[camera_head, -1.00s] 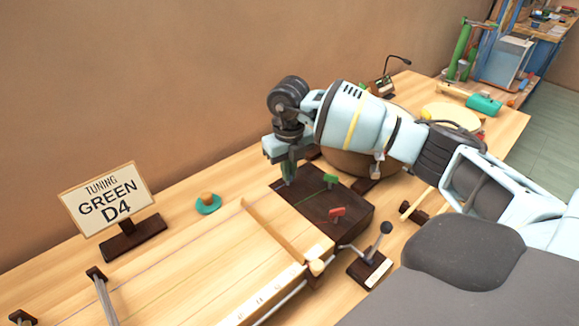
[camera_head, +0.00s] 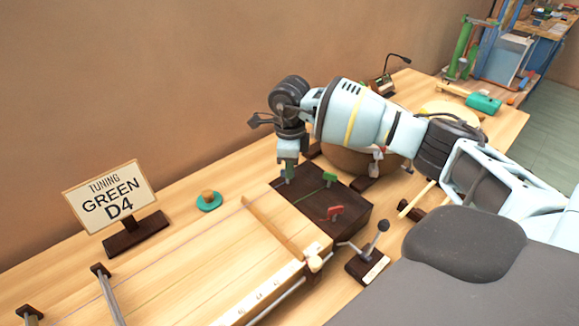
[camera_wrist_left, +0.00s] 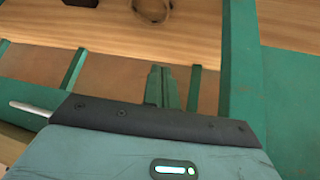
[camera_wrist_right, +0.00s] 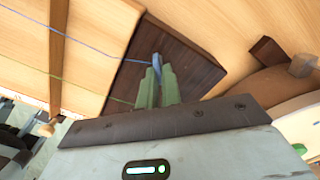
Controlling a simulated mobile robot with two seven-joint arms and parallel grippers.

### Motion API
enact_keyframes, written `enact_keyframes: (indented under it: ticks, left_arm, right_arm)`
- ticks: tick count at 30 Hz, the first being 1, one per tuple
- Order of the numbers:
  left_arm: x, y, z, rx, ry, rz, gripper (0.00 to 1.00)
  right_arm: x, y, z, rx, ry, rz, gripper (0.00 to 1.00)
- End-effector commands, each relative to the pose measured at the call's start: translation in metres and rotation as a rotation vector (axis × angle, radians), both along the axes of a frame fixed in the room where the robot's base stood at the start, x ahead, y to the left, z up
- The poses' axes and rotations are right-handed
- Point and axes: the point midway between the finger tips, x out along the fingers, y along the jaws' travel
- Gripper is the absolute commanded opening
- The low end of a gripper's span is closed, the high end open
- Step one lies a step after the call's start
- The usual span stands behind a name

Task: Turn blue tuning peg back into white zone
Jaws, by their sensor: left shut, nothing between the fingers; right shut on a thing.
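The blue tuning peg (camera_wrist_right: 156,62) stands on the dark wooden peg block (camera_head: 345,219) of a stringed board. My right gripper (camera_head: 287,176) points down at the block's far left part. In the right wrist view its green fingers (camera_wrist_right: 157,86) are shut on the blue peg, whose tip shows between them. In the head view the fingers hide this peg. A green peg (camera_head: 330,178) and a red peg (camera_head: 335,212) stand on the same block. No white zone can be made out. My left gripper (camera_wrist_left: 161,86) is shut and empty, seen only in the left wrist view.
A sign (camera_head: 106,197) reads "TUNING GREEN D4". A teal disc with a wooden knob (camera_head: 208,200) lies behind the board. A lever with a black ball (camera_head: 383,226) stands right of the block. A round wooden body (camera_head: 345,160) is close behind my right wrist.

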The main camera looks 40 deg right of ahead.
Motion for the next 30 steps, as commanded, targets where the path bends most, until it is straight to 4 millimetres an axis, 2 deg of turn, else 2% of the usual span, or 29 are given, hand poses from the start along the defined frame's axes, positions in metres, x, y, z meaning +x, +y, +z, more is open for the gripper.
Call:
enact_keyframes:
  ticks: [6, 13, 30]
  left_arm:
    - [-0.0012, 0.0001, -0.0016, 0.001, 0.003, 0.000, 0.00]
    - [-0.0018, 0.0001, -0.0025, 0.001, 0.005, 0.000, 0.00]
    - [-0.0013, 0.0000, -0.0026, 0.001, 0.004, 0.000, 0.00]
  right_arm:
    - [0.0007, -0.0007, -0.0005, -0.001, 0.001, 0.165, 0.00]
    - [0.0012, -0.0011, -0.0005, -0.001, 0.001, 0.281, 0.00]
    - [0.0014, -0.0013, -0.0004, -0.001, 0.001, 0.345, 0.00]
